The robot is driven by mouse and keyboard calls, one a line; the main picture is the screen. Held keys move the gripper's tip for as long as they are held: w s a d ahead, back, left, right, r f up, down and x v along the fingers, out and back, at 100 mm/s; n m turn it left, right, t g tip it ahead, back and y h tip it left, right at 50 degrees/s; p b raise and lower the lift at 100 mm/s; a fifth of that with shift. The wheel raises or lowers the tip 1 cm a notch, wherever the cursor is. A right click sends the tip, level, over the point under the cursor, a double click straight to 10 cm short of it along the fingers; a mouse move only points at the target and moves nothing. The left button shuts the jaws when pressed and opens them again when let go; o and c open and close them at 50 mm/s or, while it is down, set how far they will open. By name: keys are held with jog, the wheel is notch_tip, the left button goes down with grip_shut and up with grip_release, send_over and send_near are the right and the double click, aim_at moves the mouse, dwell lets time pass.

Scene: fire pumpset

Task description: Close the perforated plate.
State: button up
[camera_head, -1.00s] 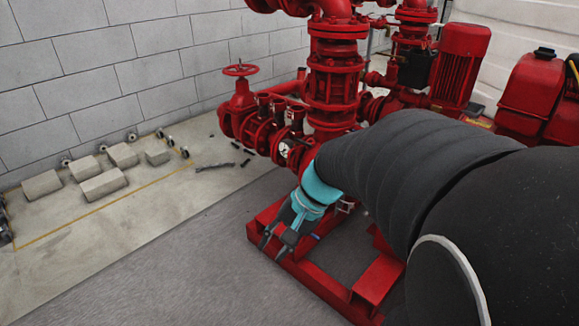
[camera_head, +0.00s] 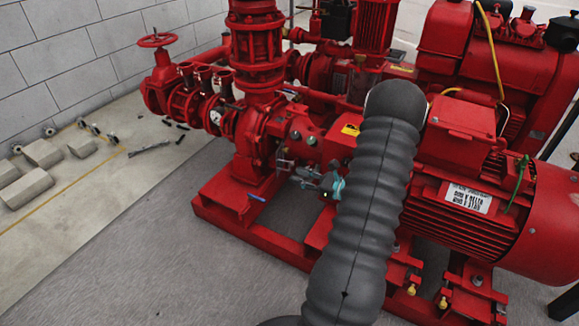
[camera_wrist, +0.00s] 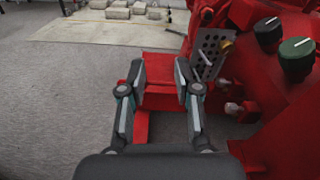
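The perforated plate (camera_wrist: 210,52) is a grey metal plate with rows of holes at the upper right of the wrist view. It stands beside the red pump housing, with a yellowish piece at its right edge. My gripper (camera_wrist: 160,74) is open and empty, its two fingers pointing forward over the red base frame. The plate lies ahead and to the right of the right finger, apart from it. In the head view my gripper (camera_head: 305,177) is beside the pump, low on its near side; the plate is too small there to make out surely.
A black knob (camera_wrist: 268,30) and a green-black knob (camera_wrist: 296,55) stand close at the right. The red base frame (camera_head: 235,215) lies below my gripper. A large red motor (camera_head: 470,205) is right of my arm. Grey floor (camera_head: 120,255) is free at the left.

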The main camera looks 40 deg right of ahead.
jog(key=s+d+f+m+t+h, duration=0.2)
jog(key=s+d+f+m+h, duration=0.15)
jog(key=d+f, duration=0.2)
jog(key=shift+m, duration=0.25)
jog(key=w, duration=0.4)
jog(key=w+a, duration=0.1)
jog(key=w, duration=0.9)
jog(key=shift+w+a+r, duration=0.2)
jog(key=shift+r, duration=0.1)
grip_shut()
